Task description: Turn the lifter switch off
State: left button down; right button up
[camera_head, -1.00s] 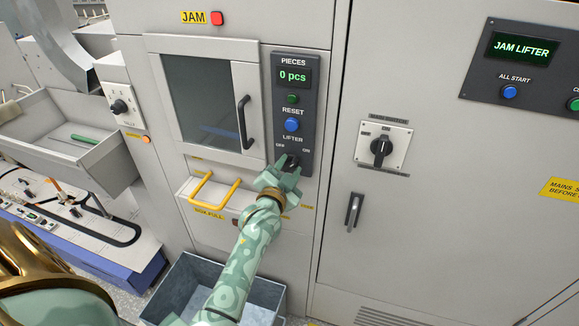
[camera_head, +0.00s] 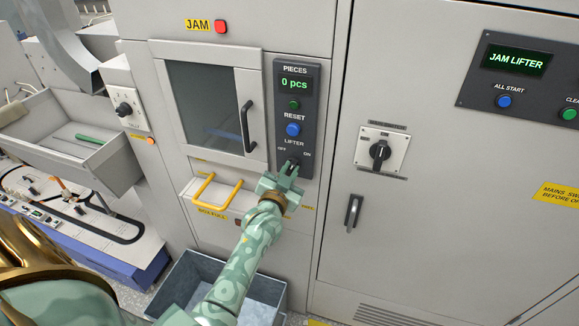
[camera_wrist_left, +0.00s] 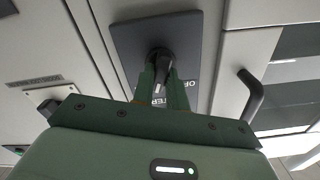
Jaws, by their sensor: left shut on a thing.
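The lifter switch (camera_head: 293,162) is a dark rotary knob low on the dark grey panel (camera_head: 311,115), between the OFF label at its left and the ON label at its right. My left gripper (camera_head: 286,172) is at the knob, with its fingers on either side of it. In the left wrist view the green fingers (camera_wrist_left: 163,88) are shut on the knob (camera_wrist_left: 160,58). My right gripper is not in view.
Above the switch are a blue reset button (camera_head: 293,130) and a display reading 0 pcs (camera_head: 294,84). A black door handle (camera_head: 247,127) stands out just left of the panel. A yellow drawer handle (camera_head: 216,190) and a grey bin (camera_head: 190,285) are lower left.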

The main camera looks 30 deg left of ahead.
pick_arm(q)
jog(key=n+p, duration=0.1)
jog(key=n, duration=0.2)
jog(key=shift+r+p, duration=0.15)
jog(key=shift+p, duration=0.2)
jog(key=n+p, duration=0.1)
jog(key=n, duration=0.2)
jog(key=shift+a+n+p, duration=0.15)
jog(key=shift+n+p, duration=0.15)
jog(key=shift+p, duration=0.1)
jog(key=n+p, duration=0.1)
jog(key=n, duration=0.2)
jog(key=shift+f+n+p, duration=0.25)
jog(key=shift+n+p, duration=0.05)
jog(key=shift+n, duration=1)
jog(key=c, duration=1.4)
grip_release()
jog(key=v, duration=1.6)
jog(key=shift+s+f, duration=0.1)
jog(key=shift+s, duration=0.05)
